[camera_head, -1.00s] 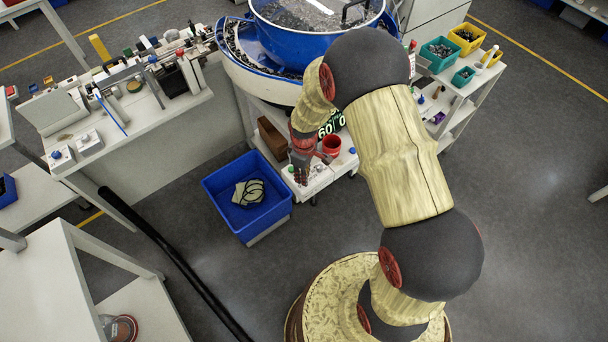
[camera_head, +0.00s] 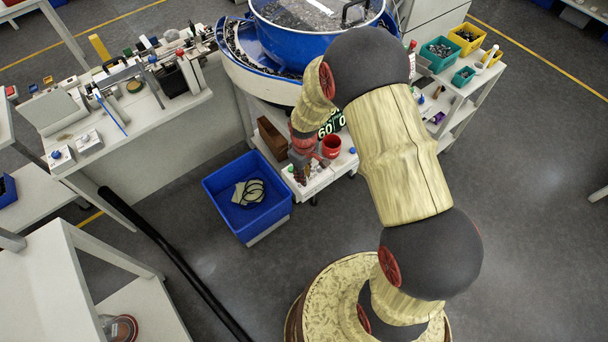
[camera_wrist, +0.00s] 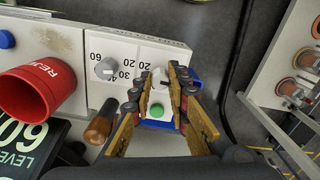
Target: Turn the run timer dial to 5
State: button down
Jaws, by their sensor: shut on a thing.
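The white control box (camera_wrist: 60,40) carries two dials, seen upside down in the wrist view. One grey dial (camera_wrist: 105,68) stands free, with 60, 40 and 30 printed around it. The other dial (camera_wrist: 160,80) sits between the fingertips of my gripper (camera_wrist: 160,77), with 20 and 10 printed beside it. My gripper is shut on this second dial, a finger on each side. Its pointer and exact setting are too small to read. In the head view my gripper (camera_head: 299,168) is at the front left of the box (camera_head: 322,181), and hides the dials.
A green button (camera_wrist: 155,110) lies close to the fingers. A red cup (camera_wrist: 38,92) marked REJECT, a wooden handle (camera_wrist: 101,122) and a black level display (camera_wrist: 25,148) reading 60 are nearby. A blue bin (camera_head: 228,215) stands on the floor left of the box.

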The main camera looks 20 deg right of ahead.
jog(key=m, duration=0.4)
jog(key=shift+m, duration=1.7)
jog(key=c, duration=1.7)
grip_release()
jog(key=shift+r, duration=0.1)
notch_tip(320, 180, up, 12)
jog(key=shift+f, duration=0.1)
